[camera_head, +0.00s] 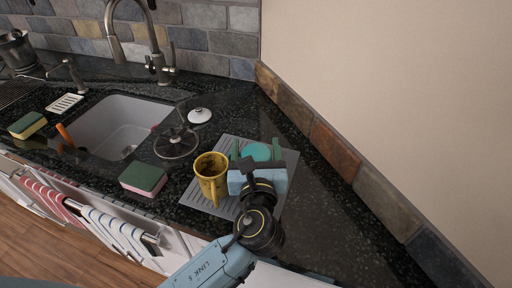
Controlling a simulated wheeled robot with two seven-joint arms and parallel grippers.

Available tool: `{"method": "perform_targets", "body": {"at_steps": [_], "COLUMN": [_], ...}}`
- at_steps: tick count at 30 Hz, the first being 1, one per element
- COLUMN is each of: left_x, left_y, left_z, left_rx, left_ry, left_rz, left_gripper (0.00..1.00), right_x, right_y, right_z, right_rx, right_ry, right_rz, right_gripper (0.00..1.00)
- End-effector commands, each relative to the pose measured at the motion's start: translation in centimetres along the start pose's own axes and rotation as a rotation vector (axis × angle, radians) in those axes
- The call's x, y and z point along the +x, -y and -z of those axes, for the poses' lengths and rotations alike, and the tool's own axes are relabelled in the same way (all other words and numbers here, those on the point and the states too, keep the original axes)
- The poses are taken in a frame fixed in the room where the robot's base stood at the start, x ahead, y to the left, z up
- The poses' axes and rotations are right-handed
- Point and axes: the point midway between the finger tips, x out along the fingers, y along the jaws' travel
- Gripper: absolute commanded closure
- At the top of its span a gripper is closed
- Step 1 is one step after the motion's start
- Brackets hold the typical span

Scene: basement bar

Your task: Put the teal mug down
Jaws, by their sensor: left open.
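The teal mug (257,151) is on the grey ribbed drying mat (226,146), mostly hidden behind my left gripper. Only its round teal top part shows, so I cannot tell its handle or exact contact with the mat. My left gripper (256,154) is right at the mug and open, with one finger on each side of it. I cannot tell whether a finger touches it. My right gripper is not in view.
A yellow mug (211,178) stands close left of my left gripper on the mat. A sponge (143,178), a glass lid (176,143) and a white lid (199,115) lie further left, near the sink (112,122). The dark counter (330,222) is clear at right, beside the wall.

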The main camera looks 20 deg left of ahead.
Motion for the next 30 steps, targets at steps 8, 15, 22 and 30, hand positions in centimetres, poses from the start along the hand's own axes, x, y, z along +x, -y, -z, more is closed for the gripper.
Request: {"method": "perform_targets", "body": {"at_steps": [8,15,22,30], "left_x": [-2.3,-7.6,-11.1,-12.1], "left_y": [0.1,0.0,0.1,0.0], "left_z": [-0.2,-0.1,-0.2,-0.3], "left_rx": [0.000,0.000,-0.001,-0.002], "left_ry": [-0.002,-0.004,-0.001,0.001], "left_rz": [0.003,0.002,0.001,0.000], "left_gripper": [0.32,0.32,0.32,0.32], "right_x": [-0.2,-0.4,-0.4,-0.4], "right_y": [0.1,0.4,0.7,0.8], "right_z": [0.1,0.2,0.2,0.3], "right_rx": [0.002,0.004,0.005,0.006], "right_ry": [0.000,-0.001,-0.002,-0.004], "right_rz": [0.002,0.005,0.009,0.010], "right_gripper": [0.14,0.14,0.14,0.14]}}
